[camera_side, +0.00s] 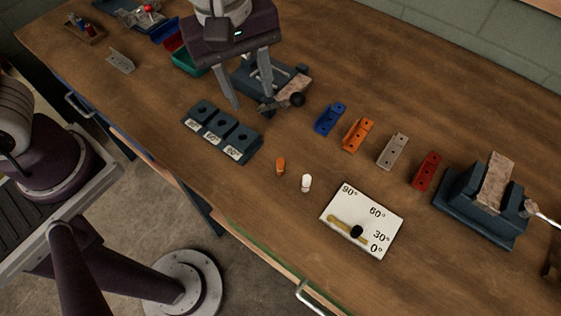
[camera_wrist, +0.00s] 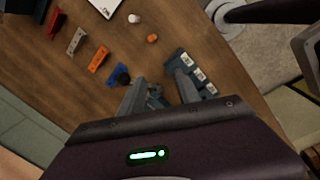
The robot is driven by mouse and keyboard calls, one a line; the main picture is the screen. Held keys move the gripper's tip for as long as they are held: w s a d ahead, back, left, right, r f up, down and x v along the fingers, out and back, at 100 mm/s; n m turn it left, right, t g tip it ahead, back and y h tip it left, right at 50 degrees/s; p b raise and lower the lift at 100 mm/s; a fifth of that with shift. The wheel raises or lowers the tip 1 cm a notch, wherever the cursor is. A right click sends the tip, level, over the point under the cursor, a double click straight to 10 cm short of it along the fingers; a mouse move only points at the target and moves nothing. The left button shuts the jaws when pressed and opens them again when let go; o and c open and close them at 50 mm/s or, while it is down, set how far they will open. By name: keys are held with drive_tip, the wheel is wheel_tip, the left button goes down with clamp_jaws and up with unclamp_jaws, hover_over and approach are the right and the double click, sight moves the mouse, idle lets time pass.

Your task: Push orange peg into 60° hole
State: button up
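The orange peg (camera_side: 281,166) stands on the wooden table, apart from my gripper; it also shows in the wrist view (camera_wrist: 152,38). The dark blue hole block (camera_side: 246,143) has a row of holes with white angle labels; the middle label appears to read 60°. The block also shows in the wrist view (camera_wrist: 178,56), partly behind a finger. My gripper (camera_side: 253,100) is above the table, behind the block in the side view. Its two fingers are spread with nothing held between them, as the wrist view (camera_wrist: 160,78) also shows.
A white peg (camera_side: 306,183) stands beside the orange one. A white angle board (camera_side: 336,208) lies in front. Blue, orange, grey and red brackets (camera_side: 427,171) form a row behind. A vise (camera_side: 465,203) stands at right; another vise-like fixture (camera_side: 245,77) is behind my gripper.

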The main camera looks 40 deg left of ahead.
sight(280, 160)
drive_tip(key=d+f+n, duration=0.1)
drive_tip(key=d+f, duration=0.1)
drive_tip(key=f, duration=0.1)
drive_tip(key=d+f+n, duration=0.1)
drive_tip(key=d+f, duration=0.1)
drive_tip(key=f, duration=0.1)
drive_tip(key=d+f+n+g, duration=0.1)
drive_tip(key=f+n, duration=0.1)
drive_tip(key=f, duration=0.1)
drive_tip(key=shift+s+d+y, duration=0.1)
drive_tip(key=shift+d+y, duration=0.3)
wheel_tip(280, 160, down, 7)
drive_tip(key=shift+d, duration=0.1)
clamp_jaws()
